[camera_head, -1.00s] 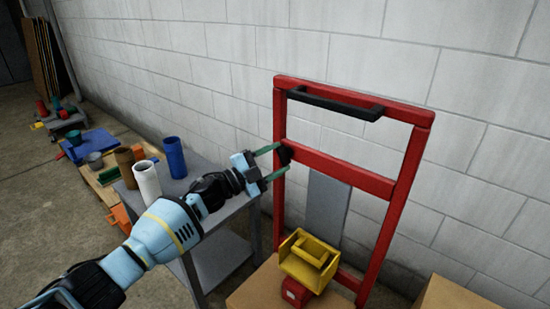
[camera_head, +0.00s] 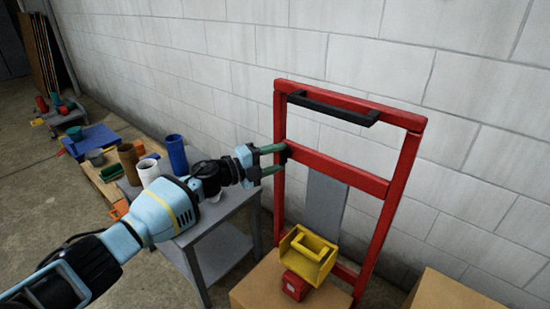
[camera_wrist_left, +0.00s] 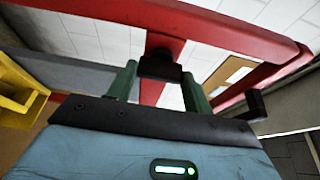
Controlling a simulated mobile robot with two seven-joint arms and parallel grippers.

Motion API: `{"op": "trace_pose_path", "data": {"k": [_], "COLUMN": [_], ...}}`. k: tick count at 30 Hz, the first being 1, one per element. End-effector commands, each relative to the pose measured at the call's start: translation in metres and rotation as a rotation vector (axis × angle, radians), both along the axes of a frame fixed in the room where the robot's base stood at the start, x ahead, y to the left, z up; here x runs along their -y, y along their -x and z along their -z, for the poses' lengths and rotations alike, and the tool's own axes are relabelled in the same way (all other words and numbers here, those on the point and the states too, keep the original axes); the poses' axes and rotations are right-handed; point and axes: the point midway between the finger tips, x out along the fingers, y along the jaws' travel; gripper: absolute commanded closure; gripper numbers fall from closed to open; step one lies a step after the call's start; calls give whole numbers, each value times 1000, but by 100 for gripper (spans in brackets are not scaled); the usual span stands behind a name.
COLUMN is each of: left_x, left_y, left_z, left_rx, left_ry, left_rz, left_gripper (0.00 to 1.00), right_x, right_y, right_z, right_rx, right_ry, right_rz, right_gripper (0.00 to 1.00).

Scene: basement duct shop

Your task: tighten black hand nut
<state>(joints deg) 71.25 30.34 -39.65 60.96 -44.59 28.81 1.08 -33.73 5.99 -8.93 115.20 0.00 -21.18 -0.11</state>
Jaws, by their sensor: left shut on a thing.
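The black hand nut (camera_head: 286,153) sits on the left post of the red upright frame (camera_head: 335,168), at the level of its crossbar. My left gripper (camera_head: 281,157) reaches it from the left, with its green fingers closed on it, one above and one below in the head view. In the left wrist view the nut (camera_wrist_left: 160,66) is a dark block between the finger ends of my left gripper (camera_wrist_left: 160,76), in front of a red post. The finger contact is partly hidden. My right gripper is not in view.
A black handle (camera_head: 333,107) spans the frame's top. A yellow bin (camera_head: 306,254) and a red block (camera_head: 295,286) rest on a cardboard box (camera_head: 258,285) below. A grey table (camera_head: 222,252) with a blue cup (camera_head: 176,154) stands under my left arm. A block wall is behind.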

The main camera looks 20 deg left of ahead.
Motion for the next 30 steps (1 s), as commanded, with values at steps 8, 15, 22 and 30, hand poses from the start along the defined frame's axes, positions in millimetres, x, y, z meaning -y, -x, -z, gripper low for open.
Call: {"op": "trace_pose_path", "data": {"k": [8,15,22,30], "left_x": [-1,0,0,-12], "left_y": [0,0,0,12], "left_z": [1,1,0,1], "left_rx": [3,2,1,1], "left_ry": [-7,-6,-4,-6], "left_rz": [-1,-1,0,-2], "left_gripper": [72,31,27,27], "right_x": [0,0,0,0], "right_y": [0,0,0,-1], "right_z": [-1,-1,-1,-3], "right_rx": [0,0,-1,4], "right_ry": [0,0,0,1], "right_rz": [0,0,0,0], "right_gripper": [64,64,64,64]}}
